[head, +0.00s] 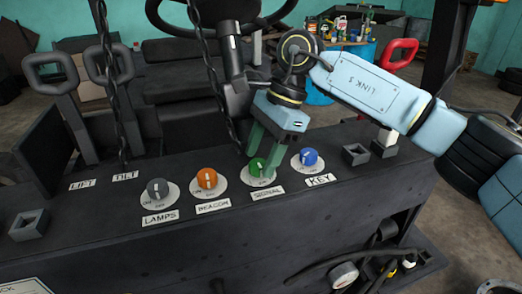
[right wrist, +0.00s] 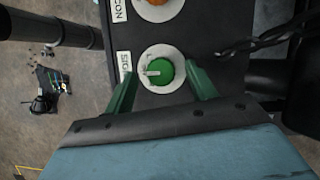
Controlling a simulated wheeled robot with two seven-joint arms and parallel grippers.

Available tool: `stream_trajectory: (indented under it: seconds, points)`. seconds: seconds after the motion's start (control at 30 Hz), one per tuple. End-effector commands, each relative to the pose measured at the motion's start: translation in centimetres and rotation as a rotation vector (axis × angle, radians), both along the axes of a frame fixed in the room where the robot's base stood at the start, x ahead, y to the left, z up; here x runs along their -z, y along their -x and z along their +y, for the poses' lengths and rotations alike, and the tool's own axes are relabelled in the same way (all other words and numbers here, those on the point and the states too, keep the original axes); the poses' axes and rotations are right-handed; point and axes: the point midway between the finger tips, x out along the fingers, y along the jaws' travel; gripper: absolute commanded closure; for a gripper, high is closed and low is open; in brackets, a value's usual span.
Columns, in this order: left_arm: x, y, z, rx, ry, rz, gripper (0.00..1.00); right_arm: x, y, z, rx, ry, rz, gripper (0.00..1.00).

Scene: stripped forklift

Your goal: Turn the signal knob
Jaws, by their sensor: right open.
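The signal knob is the green knob (head: 257,167) on a round white plate, above a white label (head: 267,193) on the dark panel. In the right wrist view the knob (right wrist: 160,70) has a pale pointer line toward the picture's left. My right gripper (head: 261,160) is open, with green fingers reaching down at the knob. In the right wrist view its fingers (right wrist: 158,76) stand on either side of the knob, with gaps visible. The fingers partly hide the knob in the head view. My left gripper is not in view.
The orange beacon knob (head: 207,178) and grey lamps knob (head: 158,190) are to the left. The blue key knob (head: 309,157) is close on the right. A hanging chain (head: 213,80) and the steering column (head: 234,75) stand behind and left of my gripper.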

Motion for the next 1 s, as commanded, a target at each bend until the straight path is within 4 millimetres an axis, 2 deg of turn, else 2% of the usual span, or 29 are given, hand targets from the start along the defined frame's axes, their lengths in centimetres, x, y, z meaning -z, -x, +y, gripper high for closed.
stream_trajectory:
  seconds: [0.13,0.4,0.73,1.0]
  points:
    - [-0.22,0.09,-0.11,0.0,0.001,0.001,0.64,0.68,0.18,0.27,-0.001,0.0,0.0,0.44]
    - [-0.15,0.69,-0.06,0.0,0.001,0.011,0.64,0.81,0.17,0.3,-0.001,0.0,0.0,0.45]
    - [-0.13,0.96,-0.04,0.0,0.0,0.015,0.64,0.77,0.17,0.29,0.0,0.0,0.0,0.89]
    - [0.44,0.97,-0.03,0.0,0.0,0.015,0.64,0.89,0.16,0.26,0.029,-0.001,-0.001,0.89]
